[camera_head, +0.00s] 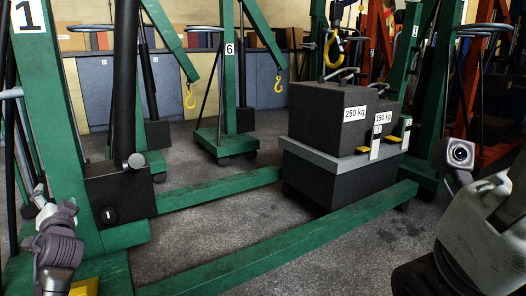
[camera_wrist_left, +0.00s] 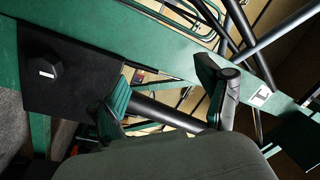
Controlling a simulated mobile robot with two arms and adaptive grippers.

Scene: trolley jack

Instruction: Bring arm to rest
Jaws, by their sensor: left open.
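My left gripper (camera_head: 48,212) is at the lower left of the head view, in front of the green crane with the number 1 plate (camera_head: 29,16). In the left wrist view its two fingers (camera_wrist_left: 168,95) stand apart, with nothing seen held between them. A black box (camera_head: 121,192) is fixed to the crane's post, to the right of the gripper. The box also shows in the left wrist view (camera_wrist_left: 75,75), left of the fingers. My right arm (camera_head: 485,225) is at the right edge of the head view; its gripper fingers are not seen.
Green crane legs (camera_head: 285,241) run low across the floor. Weights marked 250 kg (camera_head: 325,112) and 150 kg (camera_head: 382,117) sit on a dark block between them. Crane 6 (camera_head: 230,95) and yellow hooks stand behind. Some grey floor (camera_head: 225,225) between the legs is bare.

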